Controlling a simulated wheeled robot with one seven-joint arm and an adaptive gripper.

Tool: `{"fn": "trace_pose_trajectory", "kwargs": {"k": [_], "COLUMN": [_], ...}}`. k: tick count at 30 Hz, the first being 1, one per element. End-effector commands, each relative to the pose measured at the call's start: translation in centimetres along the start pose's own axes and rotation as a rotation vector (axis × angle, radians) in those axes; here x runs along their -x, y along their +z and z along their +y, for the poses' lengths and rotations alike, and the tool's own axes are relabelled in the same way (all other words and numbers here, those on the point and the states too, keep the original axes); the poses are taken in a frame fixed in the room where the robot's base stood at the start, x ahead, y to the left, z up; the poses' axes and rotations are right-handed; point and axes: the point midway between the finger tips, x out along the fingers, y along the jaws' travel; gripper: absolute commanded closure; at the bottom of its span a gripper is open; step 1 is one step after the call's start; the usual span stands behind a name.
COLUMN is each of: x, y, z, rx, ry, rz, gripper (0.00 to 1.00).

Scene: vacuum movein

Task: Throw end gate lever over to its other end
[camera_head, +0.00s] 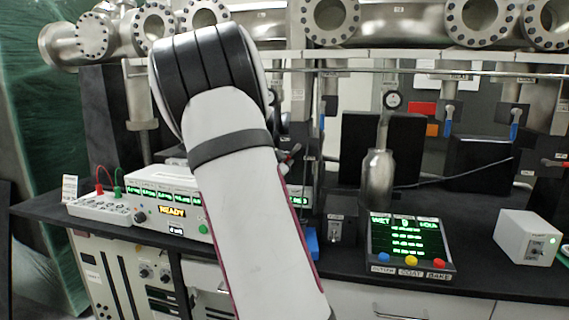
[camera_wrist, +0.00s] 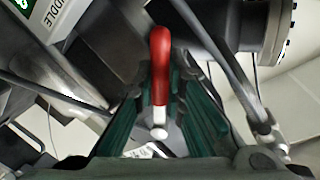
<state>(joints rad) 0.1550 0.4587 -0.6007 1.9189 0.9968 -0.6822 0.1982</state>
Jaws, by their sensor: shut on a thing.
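A red-handled lever (camera_wrist: 160,62) with a pale metal stem stands between the two teal fingers of my gripper (camera_wrist: 167,80) in the wrist view. The fingers are shut on it, and the rounded red end sticks out past the fingertips. In the head view my arm hides the gripper and most of the lever.
Two blue-handled valves (camera_head: 447,121) (camera_head: 515,124) hang under the steel pipework at right. A metal bottle (camera_head: 378,178), a display box (camera_head: 408,243) and a white box (camera_head: 527,238) stand on the black bench. A label ending in "DDLE" (camera_wrist: 54,14) is close to the gripper.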

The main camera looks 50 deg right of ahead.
Motion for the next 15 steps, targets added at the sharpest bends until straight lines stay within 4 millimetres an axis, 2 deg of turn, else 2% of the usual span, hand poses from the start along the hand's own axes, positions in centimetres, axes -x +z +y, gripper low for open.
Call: {"fn": "trace_pose_trajectory", "kwargs": {"k": [2, 3, 6, 15], "x": [0.02, 0.02, 0.02, 0.12], "y": [0.01, 0.01, 0.02, 0.02], "z": [-0.02, -0.02, -0.02, -0.02], "rx": [0.000, 0.001, 0.001, 0.001], "ry": [0.000, 0.000, 0.000, 0.000], "rz": [0.000, 0.000, 0.000, 0.000], "gripper": [1.00, 0.87, 0.68, 0.68]}}
